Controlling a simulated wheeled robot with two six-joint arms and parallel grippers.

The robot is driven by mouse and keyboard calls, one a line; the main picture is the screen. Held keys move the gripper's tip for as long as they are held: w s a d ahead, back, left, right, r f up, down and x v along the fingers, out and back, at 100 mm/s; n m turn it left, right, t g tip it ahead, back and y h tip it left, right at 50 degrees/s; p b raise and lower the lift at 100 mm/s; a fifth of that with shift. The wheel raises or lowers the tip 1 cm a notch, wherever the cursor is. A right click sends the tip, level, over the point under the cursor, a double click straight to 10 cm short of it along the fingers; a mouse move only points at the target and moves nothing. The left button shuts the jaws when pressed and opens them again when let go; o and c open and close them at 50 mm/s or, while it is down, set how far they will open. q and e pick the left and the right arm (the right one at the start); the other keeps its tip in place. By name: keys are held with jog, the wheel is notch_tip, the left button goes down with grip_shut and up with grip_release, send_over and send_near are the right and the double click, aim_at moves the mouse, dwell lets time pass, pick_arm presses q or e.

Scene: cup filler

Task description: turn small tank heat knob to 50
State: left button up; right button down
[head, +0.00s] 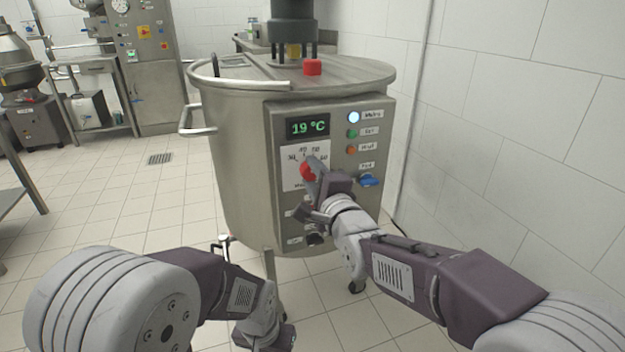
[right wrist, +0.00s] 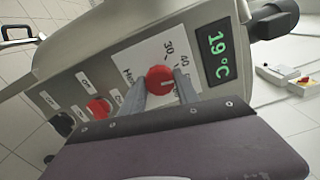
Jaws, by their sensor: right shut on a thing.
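The small steel tank (head: 232,160) stands in the middle of the head view, with a control panel on its front. The red heat knob (head: 306,170) sits on a white dial plate with handwritten-style numbers. In the right wrist view the red knob (right wrist: 158,78) is between the two fingers of my right gripper (right wrist: 160,92), which is shut on it. Numbers 30 and 40 show near it; the rest of the dial is partly hidden. The display (head: 308,127) reads 19 °C. My left gripper (head: 266,336) hangs low in front of the tank, its fingers unclear.
A blue knob (head: 369,181) and several lights sit on the panel's right side. Another red knob (right wrist: 98,107) shows in the right wrist view. A tiled wall (head: 510,130) stands close on the right. The tank's handle (head: 186,122) sticks out left, beside open floor.

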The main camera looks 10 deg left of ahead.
jog(key=shift+f+m+b, duration=0.15)
jog(key=shift+m+b, duration=0.65)
jog(key=shift+m, duration=1.1)
jog(key=c, duration=0.9)
grip_release()
jog(key=shift+s+d+r, duration=0.2)
jog(key=shift+s+d, duration=0.05)
jog(key=shift+s, duration=0.05)
jog(key=p+v, duration=0.2)
jog(key=v, duration=0.6)
jog(key=shift+s+p, duration=0.15)
jog(key=shift+p, duration=0.2)
jog(key=shift+d+f, duration=0.1)
jog(key=shift+f, duration=0.05)
